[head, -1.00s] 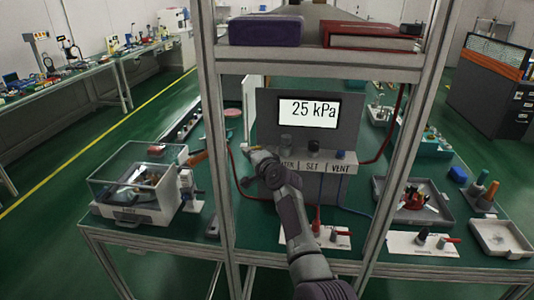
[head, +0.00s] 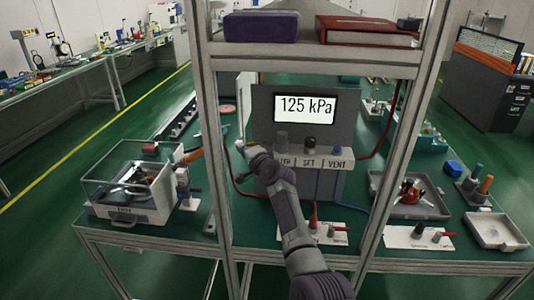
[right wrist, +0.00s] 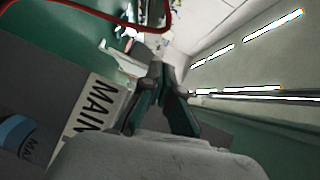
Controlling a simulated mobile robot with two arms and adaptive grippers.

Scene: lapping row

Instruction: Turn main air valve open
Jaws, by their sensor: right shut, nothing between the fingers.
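My right gripper (head: 243,147) is shut and empty at the left edge of the grey control panel (head: 262,105). Its closed fingers (right wrist: 160,75) show in the right wrist view, beside a white label plate reading "MAIN" (right wrist: 98,105). A pale, lever-like part (right wrist: 122,60) shows just beyond the fingers; I cannot tell whether they touch it or how the valve is turned. The panel's display (head: 305,107) reads 125 kPa. Below it are a grey knob (head: 281,140), a black knob (head: 310,144) and a third knob (head: 335,152). My left gripper is out of view.
Frame posts (head: 211,140) and (head: 405,140) stand on both sides of the panel, with a shelf above. A clear-lidded machine (head: 125,190) is at left; a grey tray (head: 435,200) is at right. A red hose (head: 385,130) runs beside the panel.

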